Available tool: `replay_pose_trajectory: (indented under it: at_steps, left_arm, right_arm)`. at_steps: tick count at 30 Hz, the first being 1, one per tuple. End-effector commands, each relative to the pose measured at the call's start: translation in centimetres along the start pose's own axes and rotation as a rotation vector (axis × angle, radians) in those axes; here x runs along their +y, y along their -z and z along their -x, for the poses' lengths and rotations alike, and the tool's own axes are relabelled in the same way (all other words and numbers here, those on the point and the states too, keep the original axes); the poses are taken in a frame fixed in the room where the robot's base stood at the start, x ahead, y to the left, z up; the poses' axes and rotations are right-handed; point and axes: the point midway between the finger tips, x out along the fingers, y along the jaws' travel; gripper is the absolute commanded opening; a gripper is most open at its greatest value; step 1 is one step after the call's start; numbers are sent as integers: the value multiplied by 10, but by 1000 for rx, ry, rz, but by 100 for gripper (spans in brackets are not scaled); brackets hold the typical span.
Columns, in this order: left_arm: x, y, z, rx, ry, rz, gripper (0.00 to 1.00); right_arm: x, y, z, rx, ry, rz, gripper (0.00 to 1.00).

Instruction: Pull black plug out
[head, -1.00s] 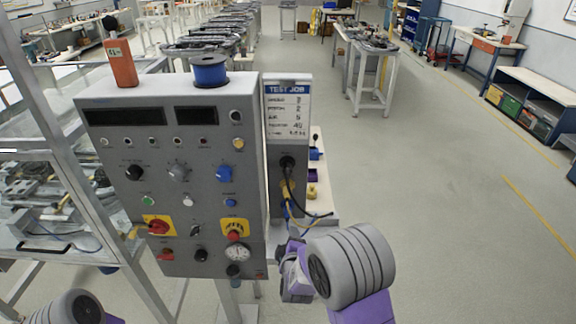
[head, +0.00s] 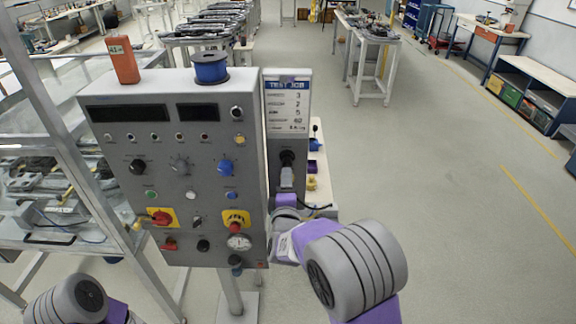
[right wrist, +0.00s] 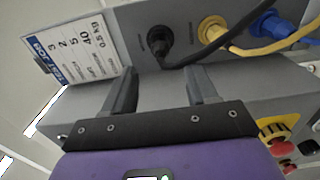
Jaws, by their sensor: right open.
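The black plug (right wrist: 158,42) sits in its socket on the grey side panel in the right wrist view, with a black cable running off to the right. In the head view, the plug (head: 287,157) shows just above my right gripper (head: 287,174). My right gripper (right wrist: 161,72) is open and empty. Its two fingers point at the panel on either side of the plug's line, a little short of the plug. My left gripper is out of view; only part of my left arm shows at bottom left.
A yellow plug (right wrist: 212,30) and a blue plug (right wrist: 270,26) sit right of the black one. A test job sheet (head: 287,103) is above the socket. The control panel (head: 120,215) has knobs and red buttons. Open floor (head: 450,200) lies to the right.

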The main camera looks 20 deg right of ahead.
Motion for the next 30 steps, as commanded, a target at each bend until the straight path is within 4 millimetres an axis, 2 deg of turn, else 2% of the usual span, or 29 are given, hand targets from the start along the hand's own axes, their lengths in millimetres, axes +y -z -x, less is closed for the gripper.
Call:
replay_pose_trajectory:
  at_steps: [8, 15, 21, 30]
  left_arm:
    - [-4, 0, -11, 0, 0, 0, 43]
    - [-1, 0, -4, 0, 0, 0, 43]
    - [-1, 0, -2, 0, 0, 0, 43]
    - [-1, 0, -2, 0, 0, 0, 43]
  right_arm:
    - [-2, -1, -40, -2, -1, 1, 57]
    - [0, -1, -68, -1, 0, 2, 57]
    - [0, -1, -79, -1, 1, 0, 57]
    - [0, -1, -80, -1, 1, 0, 57]
